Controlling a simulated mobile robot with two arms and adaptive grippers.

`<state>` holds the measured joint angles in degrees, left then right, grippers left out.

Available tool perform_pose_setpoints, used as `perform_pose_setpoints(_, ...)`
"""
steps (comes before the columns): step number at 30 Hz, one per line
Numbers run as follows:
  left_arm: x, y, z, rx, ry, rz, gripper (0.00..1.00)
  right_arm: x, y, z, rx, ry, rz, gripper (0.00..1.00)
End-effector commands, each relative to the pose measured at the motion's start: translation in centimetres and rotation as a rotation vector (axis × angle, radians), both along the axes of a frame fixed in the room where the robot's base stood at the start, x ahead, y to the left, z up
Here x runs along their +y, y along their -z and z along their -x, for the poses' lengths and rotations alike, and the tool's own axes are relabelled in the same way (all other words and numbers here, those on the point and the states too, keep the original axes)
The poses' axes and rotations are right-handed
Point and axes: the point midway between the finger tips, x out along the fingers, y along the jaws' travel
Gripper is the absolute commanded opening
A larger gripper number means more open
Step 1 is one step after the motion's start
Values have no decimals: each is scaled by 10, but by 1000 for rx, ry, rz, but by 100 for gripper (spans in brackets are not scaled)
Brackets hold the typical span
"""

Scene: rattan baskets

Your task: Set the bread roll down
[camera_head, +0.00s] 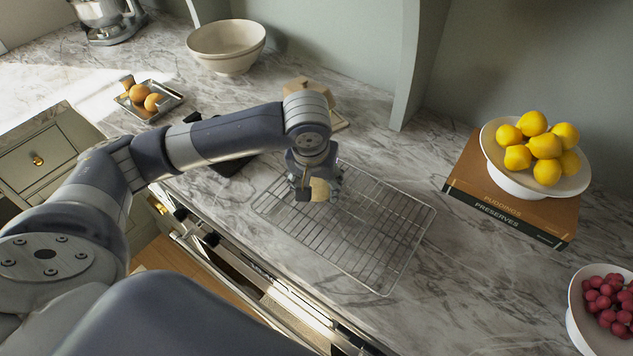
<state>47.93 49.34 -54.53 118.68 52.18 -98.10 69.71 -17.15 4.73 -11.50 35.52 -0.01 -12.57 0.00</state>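The bread roll (320,190) is a small, pale tan, round shape at the tip of my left arm, partly hidden by the fingers. My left gripper (318,188) points down with its fingers on either side of the roll and appears shut on it. Both are over the far left part of a wire cooling rack (385,234) on the marble counter. I cannot tell whether the roll touches the rack. The visible rest of the rack is bare. My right gripper is not in view.
A cake stand of lemons (538,181) stands on stacked books (505,207) at right. A bowl of red fruit (577,330) is at lower right. A cream bowl (228,52), a metal tray (133,110) with orange fruit and a wooden block (300,84) are behind my arm.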

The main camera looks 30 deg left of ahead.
Motion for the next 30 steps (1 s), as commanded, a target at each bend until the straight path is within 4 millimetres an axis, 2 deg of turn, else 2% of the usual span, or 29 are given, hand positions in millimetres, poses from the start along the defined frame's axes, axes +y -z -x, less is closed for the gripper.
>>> perform_pose_setpoints(2, 0, 2, 0, 1, 0, 0, 39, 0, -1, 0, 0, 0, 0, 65)
perform_pose_setpoints(3, 0, 3, 0, 1, 0, 0, 57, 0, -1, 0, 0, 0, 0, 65)
perform_pose_setpoints(6, 0, 2, 0, 0, 0, 0, 75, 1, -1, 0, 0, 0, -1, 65)
perform_pose_setpoints(19, 0, -2, 0, -2, 0, 0, 75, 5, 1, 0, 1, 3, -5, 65)
perform_pose_setpoints(23, -2, -21, 4, -4, 1, 1, 75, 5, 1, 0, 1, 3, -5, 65)
perform_pose_setpoints(30, -6, -73, 18, -6, 0, 3, 75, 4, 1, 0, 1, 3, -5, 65)
